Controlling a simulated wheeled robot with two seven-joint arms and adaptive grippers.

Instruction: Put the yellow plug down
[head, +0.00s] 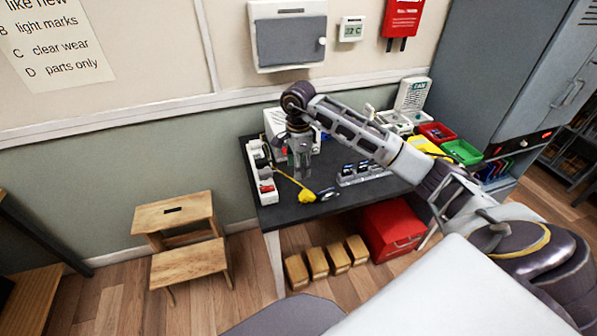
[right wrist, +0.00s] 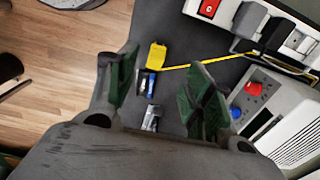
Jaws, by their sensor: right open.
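The yellow plug (head: 306,196) lies on the dark table top (head: 290,212) near its front edge, with a thin yellow cable running back to the left from it. In the right wrist view the yellow plug (right wrist: 157,54) sits just beyond the fingertips, and its cable runs off to the right. My right gripper (head: 299,172) is open and empty above the table, behind the plug in the head view and apart from it. Its two green-padded fingers (right wrist: 162,88) stand wide apart in the right wrist view. My left gripper is not in view.
Small blue and dark items (right wrist: 147,82) lie next to the plug. A white slotted strip (head: 264,188) stands along the table's left edge. A white device with red and blue buttons (right wrist: 262,105) is close to my fingers. A phone rack (head: 362,176) stands to the right.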

